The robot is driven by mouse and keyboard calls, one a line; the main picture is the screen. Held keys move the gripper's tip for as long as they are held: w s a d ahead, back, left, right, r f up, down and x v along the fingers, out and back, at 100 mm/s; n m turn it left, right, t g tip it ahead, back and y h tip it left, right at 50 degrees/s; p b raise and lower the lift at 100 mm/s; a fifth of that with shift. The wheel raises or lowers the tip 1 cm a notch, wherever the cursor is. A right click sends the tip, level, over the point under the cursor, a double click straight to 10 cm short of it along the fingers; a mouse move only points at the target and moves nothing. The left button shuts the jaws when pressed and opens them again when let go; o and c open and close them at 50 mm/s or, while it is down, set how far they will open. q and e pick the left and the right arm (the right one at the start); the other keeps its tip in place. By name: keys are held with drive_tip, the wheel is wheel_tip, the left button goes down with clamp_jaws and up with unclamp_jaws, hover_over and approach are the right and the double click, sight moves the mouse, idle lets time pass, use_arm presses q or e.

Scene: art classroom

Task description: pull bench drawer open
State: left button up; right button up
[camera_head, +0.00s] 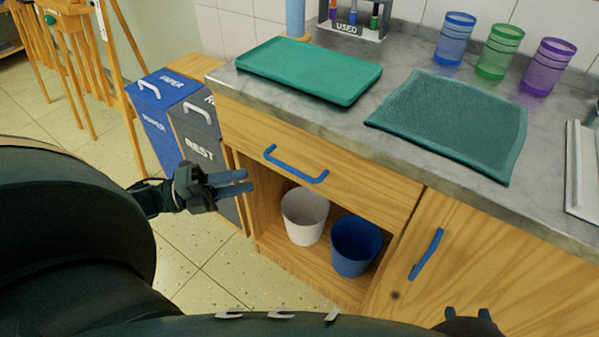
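The wooden bench drawer (345,172) sits flush under the grey counter top and looks shut. Its blue bar handle (297,168) is on the drawer front. My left gripper (249,180) is to the left of the handle and slightly lower in the picture, apart from it. Its two blue-grey fingers point right with a gap between them and nothing in it. My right gripper (467,313) shows only at the bottom edge, its fingertips apart, near the cupboard door; the rest of it is cut off.
Below the drawer, an open shelf holds a white bin (304,216) and a blue bin (356,246). A cupboard door with a blue handle (426,254) is on the right. Labelled waste bins (160,105) stand left.

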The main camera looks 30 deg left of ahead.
sight(294, 169)
use_arm(q)
drive_tip(key=b+x, duration=0.1)
drive_tip(key=x, duration=1)
drive_tip(key=shift+w+d+r+b, duration=0.1)
drive_tip(key=shift+w+d+b, duration=0.15)
drive_tip(key=shift+b, duration=0.15)
use_arm(e)
drive_tip(key=shift+w+a+n+t, duration=0.25)
drive_tip(key=shift+n+t, duration=0.05)
drive_tip(key=shift+t, duration=0.5)
use_arm(q)
clamp_jaws()
